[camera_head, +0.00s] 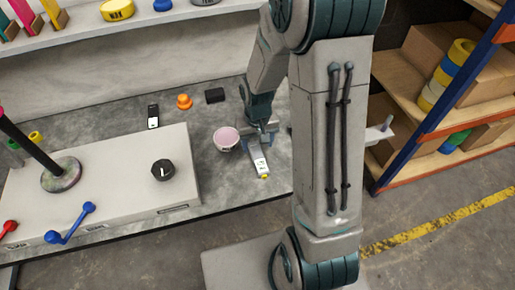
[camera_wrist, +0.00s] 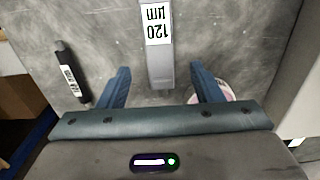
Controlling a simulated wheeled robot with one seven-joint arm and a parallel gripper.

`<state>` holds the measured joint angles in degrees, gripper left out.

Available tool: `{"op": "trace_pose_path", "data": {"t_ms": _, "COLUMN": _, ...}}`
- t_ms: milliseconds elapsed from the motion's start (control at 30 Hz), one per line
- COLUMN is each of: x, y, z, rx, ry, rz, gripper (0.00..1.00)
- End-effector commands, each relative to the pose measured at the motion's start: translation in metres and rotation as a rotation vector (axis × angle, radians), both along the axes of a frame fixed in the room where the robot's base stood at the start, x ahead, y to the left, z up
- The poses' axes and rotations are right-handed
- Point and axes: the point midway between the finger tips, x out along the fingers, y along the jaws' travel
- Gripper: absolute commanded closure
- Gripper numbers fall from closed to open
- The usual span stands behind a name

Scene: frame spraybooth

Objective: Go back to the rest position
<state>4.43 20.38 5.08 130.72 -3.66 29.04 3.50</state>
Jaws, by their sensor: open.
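My gripper (camera_head: 262,135) is over the grey worktop, at the end of my arm, which reaches down through the middle of the head view. In the wrist view its two blue fingers (camera_wrist: 160,78) are apart. A grey tool with a white "120 µm" label (camera_wrist: 158,45) lies between and ahead of them, with no clear finger contact. In the head view this labelled tool (camera_head: 259,160) has a yellow tip and lies just in front of my gripper. I cannot tell the height gap.
A pink-topped round tub (camera_head: 226,139) stands close left of my gripper, partly behind a finger in the wrist view. A black labelled tool (camera_wrist: 71,72) lies left there. An orange knob-shaped item (camera_head: 184,101) and a black block (camera_head: 215,95) lie farther back. Shelving (camera_head: 440,125) stands right.

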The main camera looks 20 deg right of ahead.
Motion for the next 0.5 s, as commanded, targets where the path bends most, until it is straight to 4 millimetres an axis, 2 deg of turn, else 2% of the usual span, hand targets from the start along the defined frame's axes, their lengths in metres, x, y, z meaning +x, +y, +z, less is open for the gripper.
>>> {"op": "trace_pose_path", "data": {"t_ms": 33, "x": 0.001, "y": 0.000, "z": 0.017, "rx": 0.000, "ry": -0.005, "rz": 0.000, "gripper": 0.41}}
{"op": "trace_pose_path", "data": {"t_ms": 200, "x": 0.001, "y": 0.000, "z": 0.051, "rx": 0.000, "ry": -0.004, "rz": -0.001, "gripper": 0.41}}
{"op": "trace_pose_path", "data": {"t_ms": 333, "x": 0.001, "y": 0.000, "z": 0.067, "rx": 0.000, "ry": -0.002, "rz": -0.001, "gripper": 0.41}}
{"op": "trace_pose_path", "data": {"t_ms": 500, "x": 0.000, "y": 0.000, "z": 0.076, "rx": 0.000, "ry": 0.000, "rz": -0.001, "gripper": 0.41}}
